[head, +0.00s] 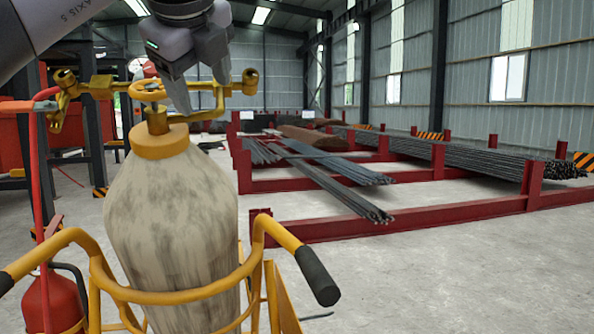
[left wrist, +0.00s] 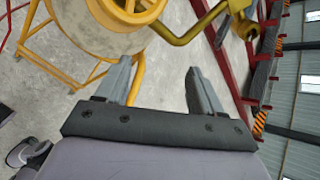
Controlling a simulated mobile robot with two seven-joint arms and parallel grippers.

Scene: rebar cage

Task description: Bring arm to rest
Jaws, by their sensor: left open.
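My left gripper (head: 203,92) hangs from the top of the head view, fingers pointing down, in front of the yellow valve fittings of a gas cylinder. It is open and empty. In the left wrist view its two fingers (left wrist: 160,92) stand apart with bare floor between them. The worn, pale gas cylinder (head: 172,220) stands upright in a yellow cart. Its yellow valve handwheel (head: 147,90) shows just left of the fingers. Whether the fingers touch the fittings cannot be told. My right gripper is in neither view.
The yellow cart (head: 180,296) has black-gripped handles in front of me. A red cylinder (head: 52,303) stands at its left. Red racks (head: 420,209) hold bundles of steel bars (head: 340,187) behind. Concrete floor (head: 440,270) is clear at the right.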

